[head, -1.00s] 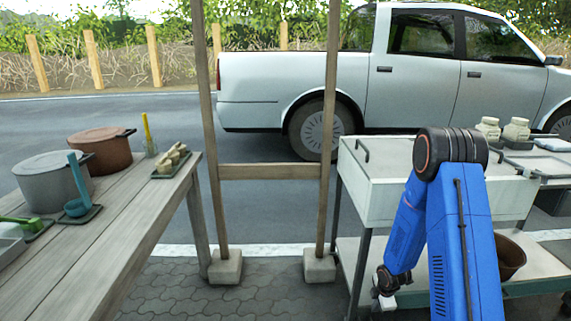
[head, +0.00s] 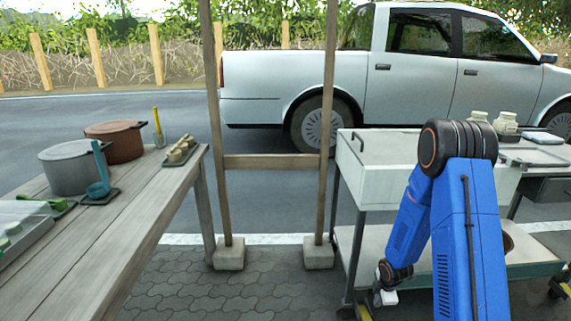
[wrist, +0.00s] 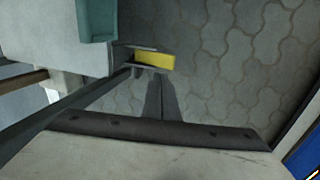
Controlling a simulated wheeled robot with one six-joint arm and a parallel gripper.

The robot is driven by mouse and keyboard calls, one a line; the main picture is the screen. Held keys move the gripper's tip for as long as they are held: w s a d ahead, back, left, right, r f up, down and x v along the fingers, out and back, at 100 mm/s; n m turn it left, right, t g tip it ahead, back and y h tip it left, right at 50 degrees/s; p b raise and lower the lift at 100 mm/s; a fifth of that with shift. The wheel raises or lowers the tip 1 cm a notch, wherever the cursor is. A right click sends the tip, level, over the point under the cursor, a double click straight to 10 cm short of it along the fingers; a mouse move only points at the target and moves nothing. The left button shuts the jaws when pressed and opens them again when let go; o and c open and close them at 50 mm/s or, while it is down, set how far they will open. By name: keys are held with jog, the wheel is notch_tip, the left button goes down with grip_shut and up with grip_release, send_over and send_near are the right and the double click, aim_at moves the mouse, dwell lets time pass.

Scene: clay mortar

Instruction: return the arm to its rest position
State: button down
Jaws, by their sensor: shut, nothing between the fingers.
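My arm (head: 467,235) is blue with a dark joint at its top. It is folded, with the elbow high and the forelink hanging down to the left. My gripper (head: 386,298), a pale end piece in the head view, hangs low beside the cart's lower shelf. In the wrist view its dark fingers (wrist: 161,78) are together and empty, over paving. Its fingertips are too small to see in the head view.
A white cart (head: 385,190) with a lower shelf (head: 410,284) stands close around my arm. A wooden table (head: 130,225) with pots stands left. Paving between is clear, behind it a wooden frame (head: 270,162).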

jog(key=s+r+m, duration=0.3)
jog(key=r, duration=0.7)
jog(key=s+a+r+m+t+h, duration=0.1)
jog(key=s+r+m, duration=0.25)
jog(key=r, duration=0.65)
jog(key=s+r+m, duration=0.2)
jog(key=s+r, duration=0.1)
jog(key=r, duration=0.7)
jog(key=s+a+r+m, duration=0.2)
jog(key=s+r+m, duration=0.1)
jog(key=s, duration=0.5)
jog(key=s+a+r+m, duration=0.2)
jog(key=s+r, duration=0.4)
jog(key=s, duration=0.3)
jog(key=s+a+r+m+t+y, duration=0.1)
jog(key=s+r+m, duration=0.3)
jog(key=s, duration=0.5)
jog(key=shift+a+r, duration=0.5)
jog(key=shift+a, duration=0.05)
